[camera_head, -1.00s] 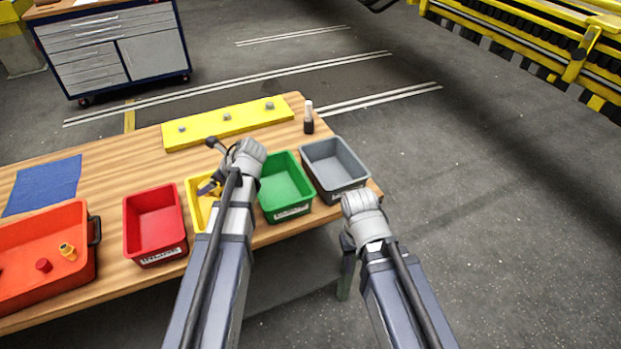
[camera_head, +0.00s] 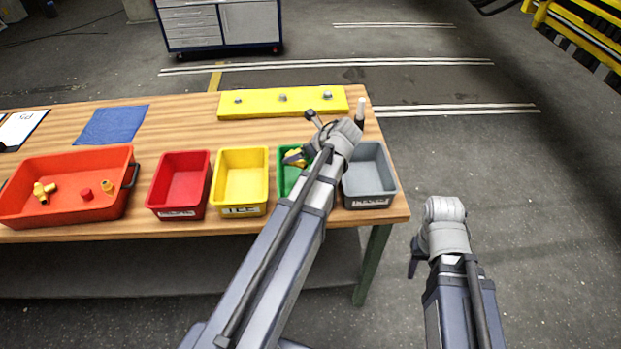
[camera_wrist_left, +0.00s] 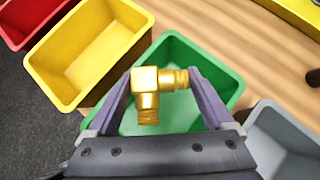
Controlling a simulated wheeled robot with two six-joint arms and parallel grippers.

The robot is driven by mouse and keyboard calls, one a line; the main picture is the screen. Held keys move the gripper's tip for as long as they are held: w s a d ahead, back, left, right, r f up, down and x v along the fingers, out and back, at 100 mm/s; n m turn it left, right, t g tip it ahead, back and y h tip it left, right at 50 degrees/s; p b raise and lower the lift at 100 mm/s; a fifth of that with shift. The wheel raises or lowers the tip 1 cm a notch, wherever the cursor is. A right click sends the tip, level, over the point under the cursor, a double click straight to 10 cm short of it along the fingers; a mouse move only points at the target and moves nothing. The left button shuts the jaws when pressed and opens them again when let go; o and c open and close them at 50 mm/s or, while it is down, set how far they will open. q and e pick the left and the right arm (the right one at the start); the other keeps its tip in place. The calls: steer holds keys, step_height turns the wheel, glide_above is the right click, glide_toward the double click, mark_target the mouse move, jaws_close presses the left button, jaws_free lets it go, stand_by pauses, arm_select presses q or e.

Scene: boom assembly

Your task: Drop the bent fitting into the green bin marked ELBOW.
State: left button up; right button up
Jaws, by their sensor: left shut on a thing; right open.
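The brass bent fitting (camera_wrist_left: 152,90) is held between the fingers of my left gripper (camera_wrist_left: 161,80) in the left wrist view. It hangs above the green bin (camera_wrist_left: 176,120), whose inside shows behind it. In the head view my left gripper (camera_head: 296,157) and wrist cover much of the green bin (camera_head: 291,178), and its front label is hidden. My right gripper (camera_head: 414,268) is open and empty, off the table's right end, pointing down.
The yellow bin (camera_head: 240,182) stands left of the green one, the grey bin (camera_head: 369,178) right. A red bin (camera_head: 180,187) and an orange tray (camera_head: 70,170) with several fittings lie further left. A yellow bar (camera_head: 285,102) and small bottle (camera_head: 360,112) are behind.

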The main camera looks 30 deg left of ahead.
arm_select(q)
step_height(320, 180, up, 3)
steer(key=shift+w+d+r+p, duration=0.1)
steer(key=shift+d+r+p, duration=0.1)
steer(key=shift+p, duration=1.05)
step_height(320, 180, down, 6)
steer(key=b, duration=0.6)
steer(key=shift+a+f, duration=0.1)
steer(key=shift+f, duration=0.15)
arm_select(e)
step_height(320, 180, down, 3)
steer(key=shift+a, duration=0.1)
arm_select(q)
steer(key=shift+r, duration=0.1)
steer(key=o, duration=1.3)
steer(key=shift+r, duration=0.1)
arm_select(e)
steer(key=shift+r, duration=0.15)
arm_select(q)
steer(key=p+v, duration=0.5)
steer(key=v, duration=0.2)
steer(key=shift+d+r, duration=0.2)
steer(key=shift+d, duration=0.1)
arm_select(e)
step_height(320, 180, up, 5)
steer(key=shift+r, duration=0.15)
